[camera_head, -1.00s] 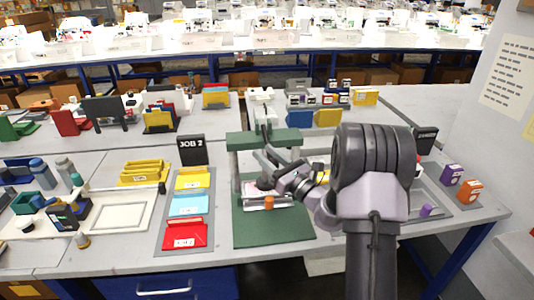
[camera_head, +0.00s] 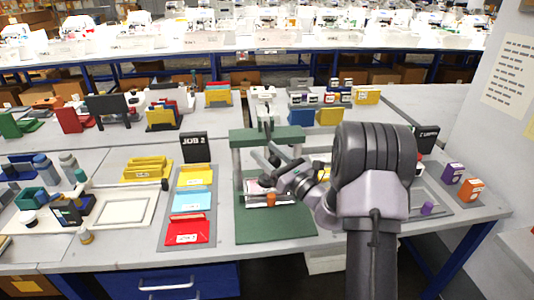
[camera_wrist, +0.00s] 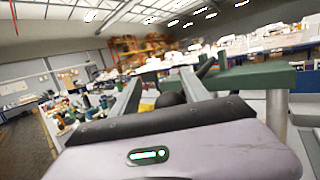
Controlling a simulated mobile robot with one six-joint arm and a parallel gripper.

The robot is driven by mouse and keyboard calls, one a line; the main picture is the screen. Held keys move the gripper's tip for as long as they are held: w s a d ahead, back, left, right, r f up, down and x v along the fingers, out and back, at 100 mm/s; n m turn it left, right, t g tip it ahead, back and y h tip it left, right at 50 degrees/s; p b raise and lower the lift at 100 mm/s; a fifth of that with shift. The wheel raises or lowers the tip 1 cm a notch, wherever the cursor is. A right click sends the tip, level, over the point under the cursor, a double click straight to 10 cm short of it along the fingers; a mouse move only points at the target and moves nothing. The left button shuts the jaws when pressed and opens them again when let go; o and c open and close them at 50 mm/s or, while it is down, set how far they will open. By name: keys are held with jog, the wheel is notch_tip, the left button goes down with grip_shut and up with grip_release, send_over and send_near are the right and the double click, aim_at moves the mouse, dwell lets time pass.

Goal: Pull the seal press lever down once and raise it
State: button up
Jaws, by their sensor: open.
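The seal press stands at the middle of the near table, with a green base (camera_head: 275,228), grey posts and a green crossbar (camera_head: 285,136). Its crossbar also shows at the right of the wrist view (camera_wrist: 255,78). A dark lever (camera_head: 268,127) shows at the crossbar. My gripper (camera_head: 262,168) is in front of the press, below the crossbar, with its fingers apart. In the wrist view, a dark round knob (camera_wrist: 171,99) appears between the spread fingers, partly hidden by my gripper body. I cannot tell whether the fingers touch it.
A tray with yellow, blue and red folders (camera_head: 187,232) lies left of the press, with a JOB 2 sign (camera_head: 194,147) behind it. An orange peg (camera_head: 271,199) is at the press front. Purple (camera_head: 453,172) and orange (camera_head: 471,189) boxes stand at right.

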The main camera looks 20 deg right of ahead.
jog(key=shift+s+f, duration=0.1)
jog(key=shift+f, duration=0.5)
jog(key=r+p+v, duration=0.1)
jog(key=v, duration=1.6)
jog(key=shift+p, duration=0.35)
jog(key=shift+s, duration=0.15)
